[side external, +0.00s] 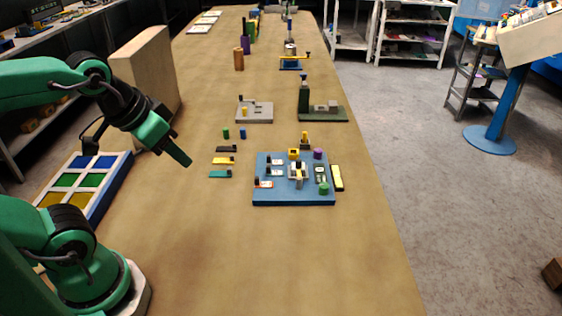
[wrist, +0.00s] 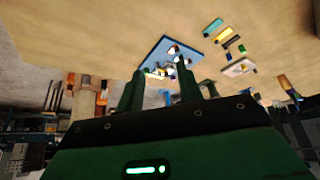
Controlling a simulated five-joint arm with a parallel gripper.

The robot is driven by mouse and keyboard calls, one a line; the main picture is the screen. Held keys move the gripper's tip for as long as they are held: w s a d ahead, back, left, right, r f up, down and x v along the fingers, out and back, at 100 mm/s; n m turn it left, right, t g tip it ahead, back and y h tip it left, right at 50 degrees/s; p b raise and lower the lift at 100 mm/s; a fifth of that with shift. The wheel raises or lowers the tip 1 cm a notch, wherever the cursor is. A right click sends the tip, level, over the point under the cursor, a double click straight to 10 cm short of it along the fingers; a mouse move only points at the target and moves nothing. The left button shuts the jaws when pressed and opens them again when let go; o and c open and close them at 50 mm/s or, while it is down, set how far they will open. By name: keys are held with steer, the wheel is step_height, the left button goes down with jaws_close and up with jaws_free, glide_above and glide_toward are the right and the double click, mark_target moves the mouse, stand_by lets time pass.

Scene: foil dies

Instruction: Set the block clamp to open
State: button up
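A blue fixture board (side external: 262,197) lies flat on the table, right of my gripper. A small pale clamp-like part with an upright tan piece (side external: 299,178) stands near its middle. It may be the block clamp; its setting is too small to tell. Small levers with dark knobs stand on the board's left part, and a yellow block (side external: 294,153) sits toward its back. My gripper (side external: 183,160) is in the air left of the board, touching nothing. In the wrist view my gripper (wrist: 158,82) has its fingers apart and empty, with the blue board (wrist: 152,57) beyond them.
Black, yellow and teal bars (side external: 222,161) lie between my gripper and the board. Green and blue pegs (side external: 234,134), a grey fixture (side external: 255,118) and a dark green press (side external: 325,113) stand behind. A sectioned tray (side external: 96,205) is at left. The table front is clear.

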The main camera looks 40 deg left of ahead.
steer(key=m+g, duration=0.6)
steer(key=m, duration=0.3)
glide_above(299, 160)
step_height(299, 160, down, 10)
steer(key=shift+s+r, duration=0.1)
steer(key=shift+r, duration=0.05)
steer(key=shift+w+f, duration=0.2)
steer(key=shift+f, duration=0.1)
steer(key=shift+f, duration=0.15)
steer(key=shift+f, duration=3.75)
